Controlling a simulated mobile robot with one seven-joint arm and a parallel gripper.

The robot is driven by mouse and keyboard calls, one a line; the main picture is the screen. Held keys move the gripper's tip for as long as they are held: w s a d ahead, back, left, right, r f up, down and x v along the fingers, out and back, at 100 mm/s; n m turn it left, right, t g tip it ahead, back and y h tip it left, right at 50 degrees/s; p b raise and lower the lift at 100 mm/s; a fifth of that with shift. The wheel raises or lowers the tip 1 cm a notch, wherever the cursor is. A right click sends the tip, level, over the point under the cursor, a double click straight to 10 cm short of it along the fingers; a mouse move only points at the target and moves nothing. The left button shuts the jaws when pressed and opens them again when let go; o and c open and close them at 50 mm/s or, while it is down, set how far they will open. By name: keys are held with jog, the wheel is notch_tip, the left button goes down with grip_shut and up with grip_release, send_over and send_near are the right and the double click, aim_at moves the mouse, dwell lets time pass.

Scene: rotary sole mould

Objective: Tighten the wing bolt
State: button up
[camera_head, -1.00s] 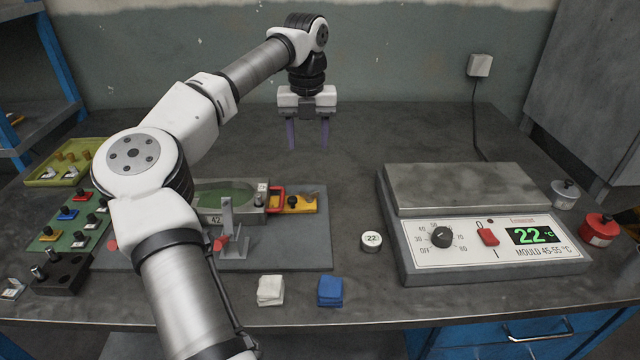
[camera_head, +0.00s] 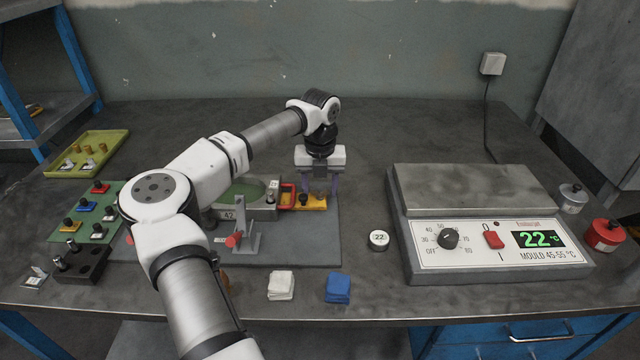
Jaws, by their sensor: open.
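The mould (camera_head: 245,213) marked 42, with a green sole cavity, lies on a grey base plate (camera_head: 300,250) left of centre. A red clip (camera_head: 287,195) sits at its right end. Beside that is a yellow block (camera_head: 312,203) with a black knob (camera_head: 303,199). A small part shows at the block's right end between my fingers; I cannot tell surely whether it is the wing bolt. My gripper (camera_head: 320,192) points down, open, its fingers low over the yellow block's right end. Contact cannot be judged. My arm hides part of the mould and plate.
A toggle clamp with a red tip (camera_head: 234,240) stands before the mould. A heater (camera_head: 490,235) reading 22 is at right. A round 22 tag (camera_head: 379,240), white cloth (camera_head: 281,285) and blue cloth (camera_head: 338,287) lie in front. The back table is clear.

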jog(key=c, duration=0.7)
jog(key=shift+m, duration=0.3)
jog(key=m+b, duration=0.1)
jog(key=m, duration=0.3)
jog(key=shift+m+b, duration=0.3)
jog(key=shift+b, duration=0.05)
jog(key=m, duration=0.5)
jog(key=shift+b, duration=0.35)
jog(key=m, duration=0.6)
jog(key=shift+r+m, duration=0.1)
jog(key=shift+m, duration=0.2)
jog(key=m, duration=0.6)
